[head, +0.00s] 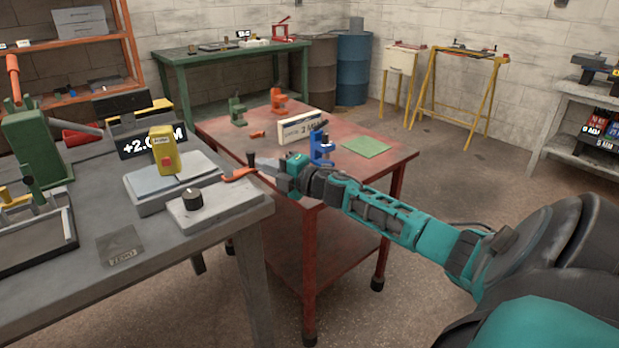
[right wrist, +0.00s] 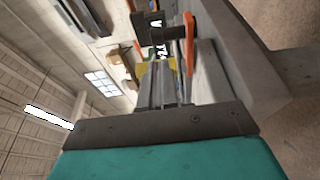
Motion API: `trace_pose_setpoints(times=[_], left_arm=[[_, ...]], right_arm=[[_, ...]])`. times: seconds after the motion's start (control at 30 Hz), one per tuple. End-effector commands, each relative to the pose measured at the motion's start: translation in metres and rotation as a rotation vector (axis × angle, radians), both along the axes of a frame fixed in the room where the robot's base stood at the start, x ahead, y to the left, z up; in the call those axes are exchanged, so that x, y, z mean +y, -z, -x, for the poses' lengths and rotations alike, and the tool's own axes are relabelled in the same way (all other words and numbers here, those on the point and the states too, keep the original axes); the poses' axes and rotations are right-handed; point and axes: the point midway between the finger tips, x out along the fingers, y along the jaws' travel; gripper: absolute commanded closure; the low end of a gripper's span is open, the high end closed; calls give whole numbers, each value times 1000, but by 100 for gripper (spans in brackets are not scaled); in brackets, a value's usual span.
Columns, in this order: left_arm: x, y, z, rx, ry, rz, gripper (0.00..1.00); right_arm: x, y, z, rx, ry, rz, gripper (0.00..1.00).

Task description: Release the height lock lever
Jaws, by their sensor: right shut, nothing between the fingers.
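An orange lever (head: 240,174) sticks out at the right end of the grey gauge base (head: 175,182) on the grey bench. A dark upright piece (head: 250,159) stands beside it. My right gripper (head: 262,167) is shut and empty, its tips close to the lever's right end. In the right wrist view the shut fingers (right wrist: 160,83) point toward the orange lever (right wrist: 189,42) and a dark knob (right wrist: 183,27). I cannot tell whether the tips touch the lever. My left gripper is not in view.
A yellow block (head: 164,153) stands on the gauge base before a "+2.0" display (head: 150,143). A box with a black knob (head: 193,197) sits in front. A green press (head: 37,145) is at left. A red table (head: 225,128) with small stands lies behind my right arm.

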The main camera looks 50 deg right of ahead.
Motion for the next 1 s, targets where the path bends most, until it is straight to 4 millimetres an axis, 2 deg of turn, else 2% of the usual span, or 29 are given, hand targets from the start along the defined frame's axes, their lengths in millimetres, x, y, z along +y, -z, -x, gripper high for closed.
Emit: trace_pose_setpoints(times=[0.03,0.3,0.6,0.8,1.0], left_arm=[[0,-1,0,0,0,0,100],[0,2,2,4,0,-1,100],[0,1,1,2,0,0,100],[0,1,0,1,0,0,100],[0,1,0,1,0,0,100]], right_arm=[[0,0,0,1,-1,-1,100],[-17,2,42,4,-1,2,100],[-33,1,78,2,-1,-1,100],[-38,1,90,1,-1,0,100],[-39,0,92,0,-1,0,100]])
